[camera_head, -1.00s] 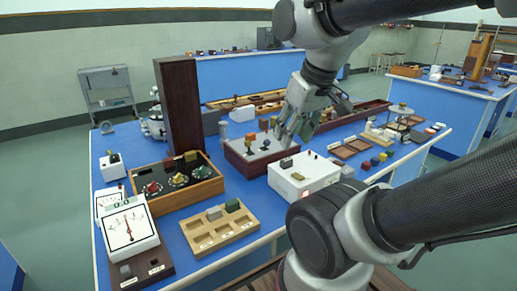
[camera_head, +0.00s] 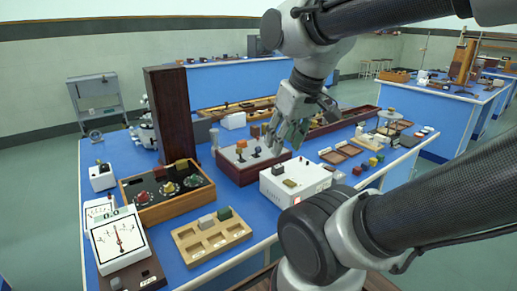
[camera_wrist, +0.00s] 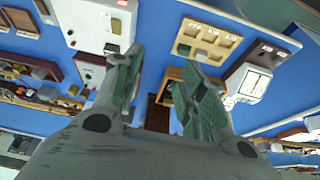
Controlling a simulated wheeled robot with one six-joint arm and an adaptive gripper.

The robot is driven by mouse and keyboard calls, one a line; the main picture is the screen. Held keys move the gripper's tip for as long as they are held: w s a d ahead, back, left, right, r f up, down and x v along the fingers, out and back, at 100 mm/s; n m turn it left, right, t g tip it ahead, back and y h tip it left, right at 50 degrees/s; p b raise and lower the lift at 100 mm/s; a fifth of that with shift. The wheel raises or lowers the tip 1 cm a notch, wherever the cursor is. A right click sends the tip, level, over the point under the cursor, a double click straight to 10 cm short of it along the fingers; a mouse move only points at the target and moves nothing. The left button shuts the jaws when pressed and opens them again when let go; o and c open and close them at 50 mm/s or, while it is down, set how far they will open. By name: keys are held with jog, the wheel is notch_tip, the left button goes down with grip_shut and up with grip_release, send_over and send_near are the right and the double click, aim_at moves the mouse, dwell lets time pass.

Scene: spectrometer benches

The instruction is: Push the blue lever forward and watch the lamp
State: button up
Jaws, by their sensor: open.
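The lever box (camera_head: 237,172) is dark red with a pale top and stands mid-bench in the head view. A small orange-topped lever (camera_head: 241,146) and a dark, bluish lever (camera_head: 256,151) stand up from its top. My gripper (camera_head: 284,137) is open and empty, above the right end of this box, to the right of the bluish lever and apart from it as far as I can see. In the wrist view my gripper (camera_wrist: 158,62) shows two spread green-grey fingers with nothing between them. I cannot make out the lever there. I cannot tell which part is the lamp.
A white box (camera_head: 297,184) with a red mark stands in front of my gripper. A wooden tray (camera_head: 212,240), a knob box (camera_head: 168,193) and a dial meter (camera_head: 118,238) are to the left. A tall dark panel (camera_head: 170,115) stands behind. Small trays lie to the right.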

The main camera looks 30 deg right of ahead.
jog(key=w+d+f, duration=0.4)
jog(key=w, duration=0.3)
jog(key=w+d+f+m+g, duration=0.1)
jog(key=w+d+f, duration=0.2)
jog(key=w+f, duration=0.2)
jog(key=w+d+f+m+g+y, duration=0.1)
jog(key=w+d+f, duration=0.3)
jog(key=w, duration=0.5)
jog(key=shift+d+f, duration=0.15)
jog(key=shift+d, duration=0.15)
jog(key=n+t, duration=0.2)
send_near(258, 147)
jog(key=f, duration=0.1)
jog(key=shift+h, duration=0.4)
jog(key=x, duration=0.8)
jog(key=shift+w+a, duration=0.15)
jog(key=shift+a, duration=0.1)
